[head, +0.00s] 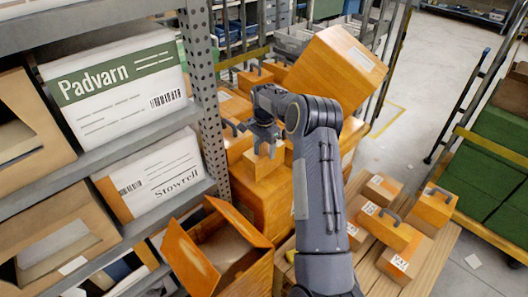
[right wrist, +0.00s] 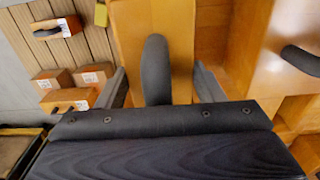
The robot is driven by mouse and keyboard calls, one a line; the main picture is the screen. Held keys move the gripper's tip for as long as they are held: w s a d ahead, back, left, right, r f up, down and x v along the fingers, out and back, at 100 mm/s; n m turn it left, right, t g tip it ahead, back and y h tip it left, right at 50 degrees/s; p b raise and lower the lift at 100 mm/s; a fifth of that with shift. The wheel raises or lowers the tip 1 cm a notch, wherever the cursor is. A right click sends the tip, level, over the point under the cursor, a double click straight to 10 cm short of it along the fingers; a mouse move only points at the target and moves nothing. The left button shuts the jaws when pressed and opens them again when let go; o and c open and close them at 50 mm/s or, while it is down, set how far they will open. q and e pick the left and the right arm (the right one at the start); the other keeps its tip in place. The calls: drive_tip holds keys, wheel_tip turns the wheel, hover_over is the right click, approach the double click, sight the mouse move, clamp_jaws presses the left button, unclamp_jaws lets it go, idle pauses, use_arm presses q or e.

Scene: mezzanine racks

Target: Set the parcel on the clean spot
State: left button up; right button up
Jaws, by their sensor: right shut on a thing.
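My right gripper (head: 262,142) points down among stacked orange boxes in the middle of the head view. It is shut on the parcel (head: 262,165), a small orange-brown box. In the right wrist view the fingers (right wrist: 160,84) stand on either side of the parcel (right wrist: 126,28), with its dark upright handle between them. In the head view the parcel is over a larger orange box (head: 265,200); I cannot tell whether it touches that box. I cannot make out which surface is the clean spot. My left gripper is not in view.
A slatted wooden pallet (head: 383,285) at lower right bears several orange boxes, some with handles. A large tilted box (head: 335,68) stands behind my arm. A shelf rack (head: 205,90) stands at left, an open box (head: 218,250) in front.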

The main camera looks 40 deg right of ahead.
sight(264, 148)
wheel_tip(264, 148, down, 3)
drive_tip(key=shift+w+f, duration=0.1)
drive_tip(key=shift+f, duration=0.2)
drive_tip(key=o, duration=1.7)
